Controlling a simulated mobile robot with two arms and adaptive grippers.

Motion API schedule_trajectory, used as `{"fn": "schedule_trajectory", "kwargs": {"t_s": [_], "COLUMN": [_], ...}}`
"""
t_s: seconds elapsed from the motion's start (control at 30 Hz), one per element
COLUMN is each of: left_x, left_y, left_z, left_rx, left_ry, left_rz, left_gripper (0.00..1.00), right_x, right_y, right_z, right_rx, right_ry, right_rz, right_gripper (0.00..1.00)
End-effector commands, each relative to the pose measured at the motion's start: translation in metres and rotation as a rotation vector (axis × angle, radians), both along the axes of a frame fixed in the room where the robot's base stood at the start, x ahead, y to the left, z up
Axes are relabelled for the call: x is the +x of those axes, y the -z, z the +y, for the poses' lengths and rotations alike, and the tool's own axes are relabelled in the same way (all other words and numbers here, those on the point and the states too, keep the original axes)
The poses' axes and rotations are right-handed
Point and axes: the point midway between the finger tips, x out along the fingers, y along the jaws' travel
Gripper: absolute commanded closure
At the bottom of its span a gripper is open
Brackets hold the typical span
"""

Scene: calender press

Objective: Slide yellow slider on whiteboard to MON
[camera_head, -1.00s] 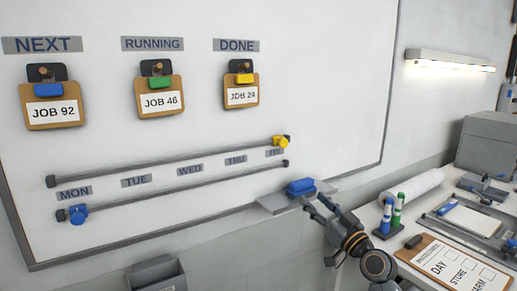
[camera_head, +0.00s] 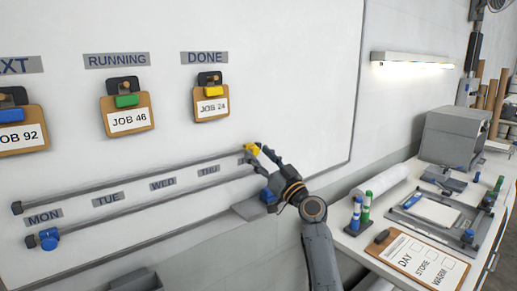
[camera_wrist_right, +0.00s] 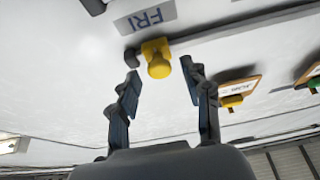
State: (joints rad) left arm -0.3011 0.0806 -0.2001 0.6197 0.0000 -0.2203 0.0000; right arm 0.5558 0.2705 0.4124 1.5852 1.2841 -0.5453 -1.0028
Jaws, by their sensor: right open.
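The yellow slider (camera_head: 252,149) sits at the right end of the upper rail (camera_head: 130,181) on the whiteboard (camera_head: 290,70), by the FRI label (camera_wrist_right: 147,18). The MON label (camera_head: 44,217) is at the far left, beneath that rail's left end. My right gripper (camera_head: 262,153) is open at the yellow slider. In the right wrist view the yellow slider (camera_wrist_right: 157,58) shows between and just beyond the open fingertips (camera_wrist_right: 160,70), with a gap on both sides. My gripper covers most of the FRI label in the head view. My left gripper is out of view.
A blue slider (camera_head: 48,238) sits at the left of the lower rail (camera_head: 150,210). Job clipboards (camera_head: 127,118) hang above. A cluttered table (camera_head: 345,241) stands at right.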

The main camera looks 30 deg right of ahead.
Motion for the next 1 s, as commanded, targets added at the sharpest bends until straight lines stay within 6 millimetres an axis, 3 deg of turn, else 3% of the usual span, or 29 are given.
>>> {"fn": "schedule_trajectory", "kwargs": {"t_s": [0.4, 0.43, 0.67, 1.0], "left_x": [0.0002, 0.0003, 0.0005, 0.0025], "left_y": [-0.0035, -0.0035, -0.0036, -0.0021], "left_z": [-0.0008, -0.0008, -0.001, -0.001], "left_rx": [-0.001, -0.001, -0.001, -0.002], "left_ry": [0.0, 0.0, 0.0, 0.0], "left_rz": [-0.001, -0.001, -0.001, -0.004], "left_gripper": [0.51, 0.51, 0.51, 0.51], "right_x": [0.01, 0.0099, 0.0098, 0.0127], "right_y": [-0.0033, -0.0034, -0.0034, -0.003], "right_z": [0.0011, 0.0011, 0.0011, 0.0059], "right_rx": [0.0, 0.0, 0.0, 0.0], "right_ry": [0.0, 0.0, 0.0, -0.001], "right_rz": [0.0, 0.0, 0.0, 0.0], "right_gripper": [0.52, 0.54, 1.0, 1.0]}}
